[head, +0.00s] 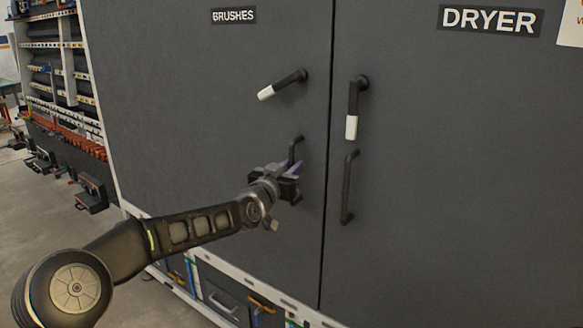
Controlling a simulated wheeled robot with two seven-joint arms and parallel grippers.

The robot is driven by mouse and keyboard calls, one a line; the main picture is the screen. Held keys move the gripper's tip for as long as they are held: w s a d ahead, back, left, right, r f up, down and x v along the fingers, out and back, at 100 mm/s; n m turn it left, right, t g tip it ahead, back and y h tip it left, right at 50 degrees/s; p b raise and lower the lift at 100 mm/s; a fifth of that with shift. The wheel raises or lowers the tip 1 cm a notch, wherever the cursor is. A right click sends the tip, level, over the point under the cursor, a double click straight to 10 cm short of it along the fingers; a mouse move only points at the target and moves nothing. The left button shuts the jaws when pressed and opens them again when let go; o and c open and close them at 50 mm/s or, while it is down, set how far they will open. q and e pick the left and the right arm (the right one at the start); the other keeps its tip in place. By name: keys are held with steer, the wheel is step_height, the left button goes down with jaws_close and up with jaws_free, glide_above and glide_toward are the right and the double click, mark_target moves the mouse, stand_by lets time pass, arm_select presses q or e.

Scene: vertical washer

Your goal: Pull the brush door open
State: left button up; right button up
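The brush door (200,110) is a dark grey panel labelled BRUSHES. It looks closed, with its right edge along the seam beside the dryer door. A black lever with a white tip (282,85) is on its upper right and points left and down. Below it is a black vertical pull handle (296,149), its lower part hidden by my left gripper. My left gripper (292,172) is at this handle. I cannot tell whether its fingers are open or shut around it. My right gripper is not in view.
The dryer door (450,170) stands to the right, with its own white-tipped lever (354,108) pointing down and a pull handle (348,187). A rack of parts (60,75) is at the far left. A drawer (222,300) is below.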

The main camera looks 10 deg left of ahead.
arm_select(q)
jaws_close()
stand_by(1.0)
